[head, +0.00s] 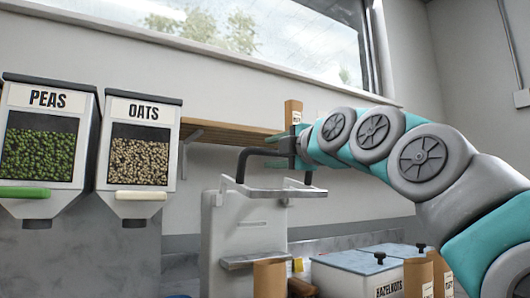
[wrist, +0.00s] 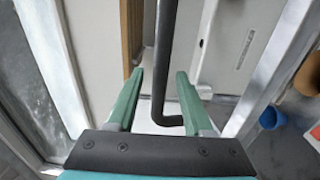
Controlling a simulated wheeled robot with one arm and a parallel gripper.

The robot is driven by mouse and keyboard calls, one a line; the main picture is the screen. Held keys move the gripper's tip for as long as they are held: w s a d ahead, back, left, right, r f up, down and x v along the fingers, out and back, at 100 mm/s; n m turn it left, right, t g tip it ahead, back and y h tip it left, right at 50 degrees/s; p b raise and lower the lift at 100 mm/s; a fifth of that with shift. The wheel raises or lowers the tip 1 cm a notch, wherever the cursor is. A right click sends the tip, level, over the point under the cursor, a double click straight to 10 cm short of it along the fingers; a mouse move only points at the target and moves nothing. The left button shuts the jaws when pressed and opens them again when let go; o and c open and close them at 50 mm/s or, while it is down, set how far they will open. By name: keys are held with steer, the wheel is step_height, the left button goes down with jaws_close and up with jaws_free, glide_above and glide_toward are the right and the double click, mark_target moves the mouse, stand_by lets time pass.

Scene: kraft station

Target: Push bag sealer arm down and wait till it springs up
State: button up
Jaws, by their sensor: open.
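The bag sealer (head: 233,235) is a pale upright machine with a metal frame arm (head: 268,191) near its top. A black bent handle (head: 245,156) rises from that arm, which stands raised. My gripper (head: 280,151) is at the handle's upper bar, to the right of its left bend. In the wrist view my gripper (wrist: 160,74) is open, with a green finger on each side of the black handle (wrist: 163,40). The bar runs between the fingers, and I cannot tell whether either finger touches it.
Dispensers of peas (head: 43,145) and oats (head: 139,155) hang at the left. A wooden shelf (head: 225,134) is on the wall behind. A hazelnuts bin (head: 345,280) and brown bags (head: 269,280) stand low at the front. A blue cup (wrist: 272,118) shows in the wrist view.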

steer(key=shift+x, duration=1.15)
steer(key=shift+p+x, duration=0.3)
steer(key=shift+x, duration=0.45)
jaws_close()
